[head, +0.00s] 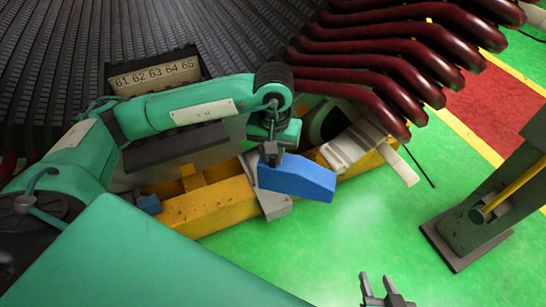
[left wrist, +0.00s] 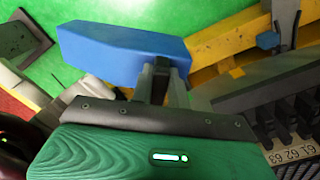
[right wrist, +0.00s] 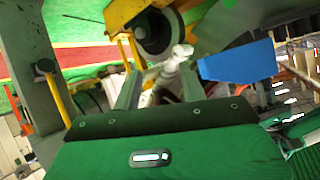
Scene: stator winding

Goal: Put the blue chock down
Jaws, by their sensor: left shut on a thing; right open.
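The blue chock (head: 298,179) is a wedge-ended block held in the air in front of the yellow beam (head: 212,206). My left gripper (head: 272,156) is shut on its left end. In the left wrist view the chock (left wrist: 120,52) lies across the fingertips (left wrist: 165,72), over the green floor. The chock (right wrist: 238,62) also shows at the right in the right wrist view. My right gripper (head: 385,290) is open and empty at the bottom of the head view, apart from the chock. Its fingers (right wrist: 160,90) stand spread in the right wrist view.
A small blue block (head: 149,204) sits by the beam's left end. Grey metal pieces (head: 352,146) lie at the beam's right end. Dark red coil ends (head: 390,60) hang above. A grey-green post (head: 485,215) stands at the right. The green floor (head: 340,240) between is clear.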

